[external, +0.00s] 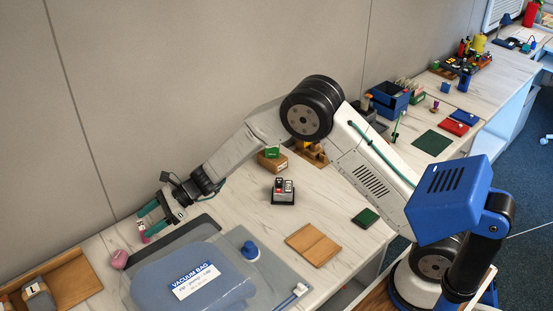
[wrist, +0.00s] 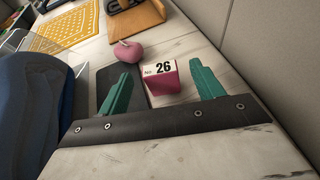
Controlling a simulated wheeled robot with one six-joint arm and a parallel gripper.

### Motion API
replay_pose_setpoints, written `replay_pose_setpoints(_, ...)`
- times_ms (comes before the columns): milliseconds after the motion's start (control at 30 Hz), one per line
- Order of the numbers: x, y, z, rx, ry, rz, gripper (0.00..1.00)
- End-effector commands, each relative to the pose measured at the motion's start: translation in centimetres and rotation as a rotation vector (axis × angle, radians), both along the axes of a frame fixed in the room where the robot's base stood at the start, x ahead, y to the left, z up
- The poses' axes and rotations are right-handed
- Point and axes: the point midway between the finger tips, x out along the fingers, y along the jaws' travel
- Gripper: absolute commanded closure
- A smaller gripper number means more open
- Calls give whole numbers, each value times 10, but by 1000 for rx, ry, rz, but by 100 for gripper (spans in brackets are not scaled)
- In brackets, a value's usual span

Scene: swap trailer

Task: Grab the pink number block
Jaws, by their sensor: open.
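The pink number block (wrist: 164,82) shows in the wrist view, with a white top face marked "No. 26". It sits by the edge of a dark flat mat (wrist: 108,88), between and just beyond the fingertips of my gripper (wrist: 158,80). My gripper has two green fingers, spread apart with nothing between them that touches both. In the external view my gripper (external: 148,226) is low over the table at the left, and a small part of the pink block (external: 145,238) shows beside the fingers; the rest is hidden.
A pink round object (wrist: 127,52) lies beyond the block, also in the external view (external: 119,259). A blue vacuum bag (external: 190,287) lies close by on the right. The wall (external: 90,150) stands close behind my gripper. A wooden tray (external: 70,283) is at the far left.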

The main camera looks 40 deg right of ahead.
Motion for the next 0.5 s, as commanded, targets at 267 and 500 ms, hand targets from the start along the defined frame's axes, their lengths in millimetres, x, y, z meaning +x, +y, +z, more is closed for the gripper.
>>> replay_pose_setpoints(267,7,27,-11,0,0,-1,34)
replay_pose_setpoints(500,7,26,-10,0,-1,-1,61)
